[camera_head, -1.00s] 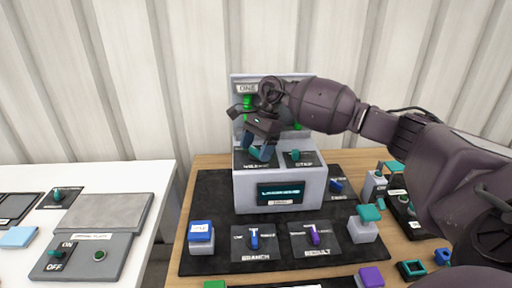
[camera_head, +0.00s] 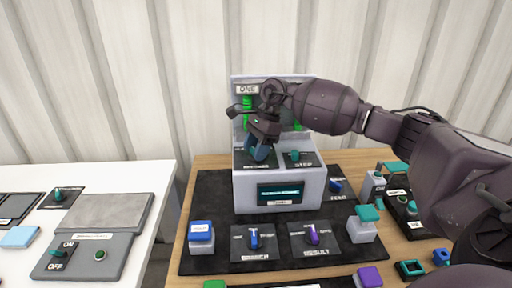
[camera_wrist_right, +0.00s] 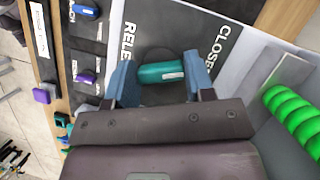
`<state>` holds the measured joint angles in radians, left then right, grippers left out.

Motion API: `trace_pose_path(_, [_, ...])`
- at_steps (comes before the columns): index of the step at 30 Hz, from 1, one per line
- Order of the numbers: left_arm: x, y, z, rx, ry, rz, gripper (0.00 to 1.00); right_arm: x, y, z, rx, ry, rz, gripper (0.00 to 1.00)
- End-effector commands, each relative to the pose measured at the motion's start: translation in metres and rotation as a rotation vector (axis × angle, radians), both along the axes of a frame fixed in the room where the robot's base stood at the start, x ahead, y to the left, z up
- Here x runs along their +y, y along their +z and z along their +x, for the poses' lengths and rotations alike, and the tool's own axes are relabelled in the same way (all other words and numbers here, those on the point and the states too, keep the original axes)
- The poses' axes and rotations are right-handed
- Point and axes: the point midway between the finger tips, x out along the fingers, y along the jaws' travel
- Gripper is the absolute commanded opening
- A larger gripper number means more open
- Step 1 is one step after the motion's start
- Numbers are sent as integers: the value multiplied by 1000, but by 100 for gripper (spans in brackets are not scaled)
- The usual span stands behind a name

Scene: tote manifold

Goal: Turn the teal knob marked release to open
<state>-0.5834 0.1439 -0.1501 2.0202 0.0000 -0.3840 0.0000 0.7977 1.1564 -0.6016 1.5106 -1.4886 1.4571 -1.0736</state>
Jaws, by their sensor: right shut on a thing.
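The teal knob (camera_wrist_right: 162,73) sits on a dark panel with a partly covered label reading RELE at its left and CLOSE at its right in the right wrist view. My right gripper (camera_wrist_right: 161,72) is shut on it, with one blue finger at each end of the knob. In the head view my right gripper (camera_head: 259,152) reaches down onto the left of the grey console's top (camera_head: 272,180) and hides the knob. My left gripper is not in view.
A second teal knob marked STEP (camera_head: 294,155) stands close to the right of my gripper. Green coiled columns (camera_head: 248,105) rise behind. Switches and buttons, including a blue button (camera_head: 201,230), lie on the black mat (camera_head: 215,200). A white table (camera_head: 150,172) stands at left.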

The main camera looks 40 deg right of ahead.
Motion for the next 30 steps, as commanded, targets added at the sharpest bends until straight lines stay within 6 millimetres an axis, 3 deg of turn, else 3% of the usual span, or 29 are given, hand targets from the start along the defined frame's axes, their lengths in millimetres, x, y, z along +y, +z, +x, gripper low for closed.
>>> trace_pose_path(19, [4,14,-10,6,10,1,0,0,4,-1,-4,-597,-1,25])
trace_pose_path(30, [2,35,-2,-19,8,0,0,1,2,-1,-3,-896,-1,25])
